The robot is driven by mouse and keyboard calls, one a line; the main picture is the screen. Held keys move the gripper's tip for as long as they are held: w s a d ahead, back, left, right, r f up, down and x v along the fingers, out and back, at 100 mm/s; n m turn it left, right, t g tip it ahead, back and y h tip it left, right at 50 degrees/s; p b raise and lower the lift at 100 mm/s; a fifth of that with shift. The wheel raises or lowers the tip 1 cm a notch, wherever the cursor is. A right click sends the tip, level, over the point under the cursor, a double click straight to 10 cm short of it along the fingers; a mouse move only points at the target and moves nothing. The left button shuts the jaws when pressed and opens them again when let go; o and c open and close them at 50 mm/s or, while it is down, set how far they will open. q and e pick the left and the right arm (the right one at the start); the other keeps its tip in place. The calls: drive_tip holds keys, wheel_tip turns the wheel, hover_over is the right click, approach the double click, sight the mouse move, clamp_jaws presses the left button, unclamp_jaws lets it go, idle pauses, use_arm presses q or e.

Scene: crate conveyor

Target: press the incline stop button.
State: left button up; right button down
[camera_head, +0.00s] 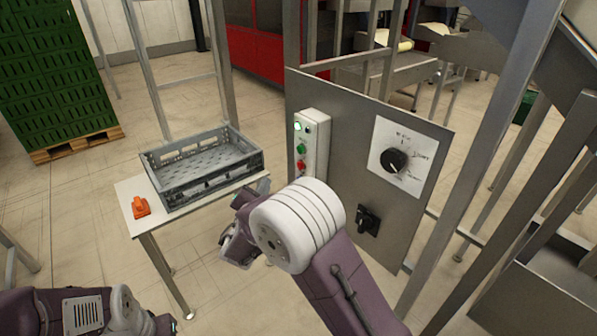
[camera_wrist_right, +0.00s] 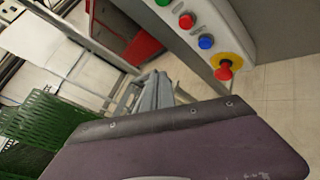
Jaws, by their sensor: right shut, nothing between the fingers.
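A pale control box (camera_head: 313,140) is mounted on the left of a grey panel. It carries a lit green lamp (camera_head: 297,126), a green button (camera_head: 301,148) and a red button (camera_head: 301,165); my wrist hides its lower end. The right wrist view shows a green button (camera_wrist_right: 162,2), a red button (camera_wrist_right: 186,21), a blue button (camera_wrist_right: 206,42) and a red mushroom button (camera_wrist_right: 224,70) on yellow. Labels are unreadable. My right gripper (camera_head: 238,243) is shut and empty, left of and below the box, apart from it.
The grey panel (camera_head: 345,110) also bears a dial (camera_head: 394,161) and a black switch (camera_head: 368,219). A white table (camera_head: 150,215) holds a grey crate (camera_head: 165,195) and an orange object (camera_head: 140,207). Green crates (camera_head: 55,75) are stacked on a pallet. Steel posts stand at right.

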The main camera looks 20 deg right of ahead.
sight(300, 166)
drive_tip(key=w+d, duration=0.3)
drive_tip(key=d, duration=0.5)
idle(0.4)
drive_tip(key=shift+d+b, duration=0.15)
drive_tip(key=shift+b, duration=0.15)
idle(1.5)
drive_tip(key=shift+w+d+r+b, duration=0.1)
drive_tip(key=shift+d+b, duration=0.25)
drive_tip(key=shift+d, duration=0.05)
